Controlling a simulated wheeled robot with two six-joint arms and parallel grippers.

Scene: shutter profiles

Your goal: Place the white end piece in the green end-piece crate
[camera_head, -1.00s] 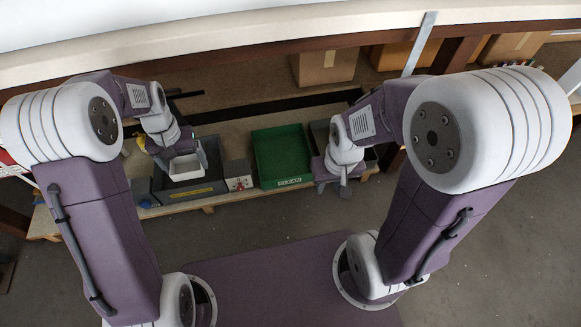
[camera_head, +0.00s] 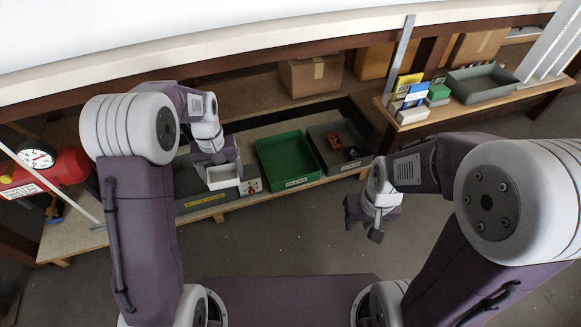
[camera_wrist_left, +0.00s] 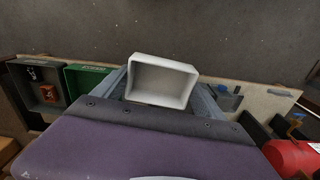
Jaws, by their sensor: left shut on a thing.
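The white end piece (camera_head: 223,176) is a small open, box-like part. My left gripper (camera_head: 222,172) is shut on it and holds it just left of the green end-piece crate (camera_head: 287,183), at the front of the low bench. In the left wrist view the white end piece (camera_wrist_left: 160,82) sits between the fingers, its hollow side facing the camera. The green crate (camera_wrist_left: 88,68) shows to the left there and looks empty in the head view. My right gripper (camera_head: 363,228) hangs in front of the bench, its fingers apart and empty.
A grey crate (camera_head: 318,163) with orange and dark parts adjoins the green crate on the right. A grey box with a yellow label (camera_head: 205,200) lies left, partly hidden. A red tank with a gauge (camera_head: 60,172) stands far left. A side table (camera_head: 440,115) is at right.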

